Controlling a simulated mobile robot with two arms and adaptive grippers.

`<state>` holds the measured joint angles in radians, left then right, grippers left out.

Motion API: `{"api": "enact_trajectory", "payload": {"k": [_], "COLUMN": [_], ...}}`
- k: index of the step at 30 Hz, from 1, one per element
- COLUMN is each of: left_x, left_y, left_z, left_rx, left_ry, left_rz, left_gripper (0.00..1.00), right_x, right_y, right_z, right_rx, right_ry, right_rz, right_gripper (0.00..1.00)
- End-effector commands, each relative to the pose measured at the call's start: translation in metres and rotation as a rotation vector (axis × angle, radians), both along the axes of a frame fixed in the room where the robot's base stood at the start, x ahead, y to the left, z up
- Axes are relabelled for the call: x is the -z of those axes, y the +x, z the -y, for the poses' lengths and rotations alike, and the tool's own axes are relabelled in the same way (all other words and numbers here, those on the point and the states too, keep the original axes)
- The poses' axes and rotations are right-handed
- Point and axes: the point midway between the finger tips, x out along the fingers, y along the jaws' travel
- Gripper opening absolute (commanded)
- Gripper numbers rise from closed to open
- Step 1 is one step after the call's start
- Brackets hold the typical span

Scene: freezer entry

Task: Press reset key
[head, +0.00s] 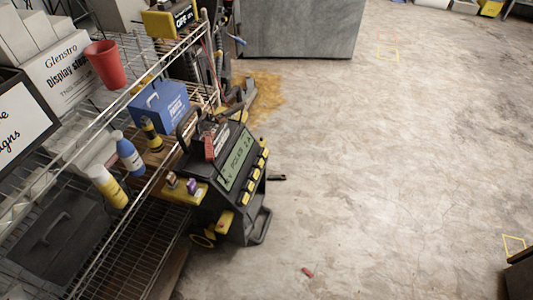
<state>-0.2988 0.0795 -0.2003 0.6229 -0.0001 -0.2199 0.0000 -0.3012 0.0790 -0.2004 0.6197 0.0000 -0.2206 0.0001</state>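A black and yellow wheeled machine (225,172) stands on the floor beside the wire shelf, left of the middle of the head view. A greenish display (238,160) with dark characters is on its tilted face. Several yellow keys (251,186) run in a row along the right side of the display. Their labels are too small to read, so I cannot tell which is the reset key. Neither of my grippers is in view.
A wire shelf (133,235) fills the left with bottles, a red cup (106,64) and a blue box (158,105). A grey block (300,28) stands at the back. A small red object (307,272) lies on the floor. The concrete floor right of the machine is mostly clear.

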Motion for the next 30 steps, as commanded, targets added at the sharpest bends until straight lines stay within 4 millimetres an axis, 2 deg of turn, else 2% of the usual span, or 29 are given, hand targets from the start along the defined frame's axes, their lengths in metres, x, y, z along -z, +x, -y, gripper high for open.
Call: {"api": "enact_trajectory", "payload": {"k": [2, 19, 30], "left_x": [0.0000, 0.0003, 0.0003], "left_y": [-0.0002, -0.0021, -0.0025], "left_z": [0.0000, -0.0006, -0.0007], "left_rx": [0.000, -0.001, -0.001], "left_ry": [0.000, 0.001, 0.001], "left_rz": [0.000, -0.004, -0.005], "left_gripper": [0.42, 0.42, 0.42], "right_x": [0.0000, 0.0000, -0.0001], "right_y": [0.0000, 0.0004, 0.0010], "right_z": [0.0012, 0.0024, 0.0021], "right_rx": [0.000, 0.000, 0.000], "right_ry": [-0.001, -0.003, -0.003], "right_rz": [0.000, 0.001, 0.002], "right_gripper": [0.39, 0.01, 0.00]}}
